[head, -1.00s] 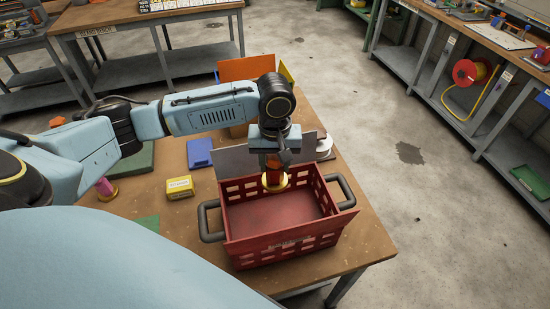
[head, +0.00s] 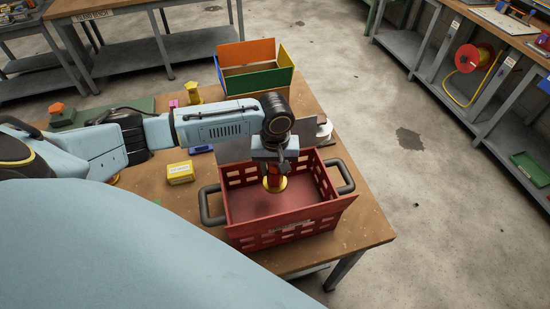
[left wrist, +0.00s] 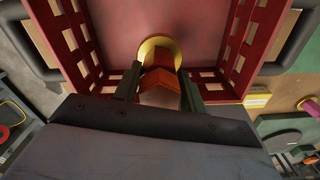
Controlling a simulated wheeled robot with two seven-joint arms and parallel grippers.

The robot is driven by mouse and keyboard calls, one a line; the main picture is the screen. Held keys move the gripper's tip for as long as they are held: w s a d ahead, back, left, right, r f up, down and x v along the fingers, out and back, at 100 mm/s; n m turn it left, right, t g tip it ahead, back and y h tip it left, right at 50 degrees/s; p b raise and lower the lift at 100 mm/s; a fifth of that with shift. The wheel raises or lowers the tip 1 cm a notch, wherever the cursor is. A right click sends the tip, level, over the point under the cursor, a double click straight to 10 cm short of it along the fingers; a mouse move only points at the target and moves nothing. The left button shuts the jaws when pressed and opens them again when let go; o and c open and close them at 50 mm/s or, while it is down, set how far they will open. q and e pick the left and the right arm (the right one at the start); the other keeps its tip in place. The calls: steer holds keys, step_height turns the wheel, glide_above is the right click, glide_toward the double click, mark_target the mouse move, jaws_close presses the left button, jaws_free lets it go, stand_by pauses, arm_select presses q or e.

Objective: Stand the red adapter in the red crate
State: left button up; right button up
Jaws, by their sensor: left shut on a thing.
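The red crate (head: 290,239) stands on the wooden table, with a dark handle at each side and its inside floor bare. My left gripper (head: 274,170) is over the back part of the crate, pointing down. It is shut on the red adapter (head: 274,181), which is upright with its yellow round flange at the bottom. In the left wrist view the adapter (left wrist: 160,72) sits between the two fingers, against the crate floor (left wrist: 115,25). I cannot tell whether the flange touches the floor. My right gripper is not in view.
A yellow box (head: 180,173) lies left of the crate. A multicoloured bin (head: 258,78) stands at the table's back. A yellow fitting (head: 193,93) and an orange-topped one (head: 57,109) stand farther left. A grey panel and white object are behind the crate.

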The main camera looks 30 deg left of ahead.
mark_target(275, 181)
arm_select(q)
steer(key=shift+f+b, duration=1.4)
steer(key=shift+f, duration=2.9)
steer(key=shift+f, duration=0.5)
steer(key=o, duration=1.3)
steer(key=shift+o, duration=0.2)
steer(key=shift+r, duration=0.1)
step_height(275, 181, up, 3)
steer(key=p, duration=0.3)
steer(key=shift+r+p, duration=1)
steer(key=shift+r, duration=6.35)
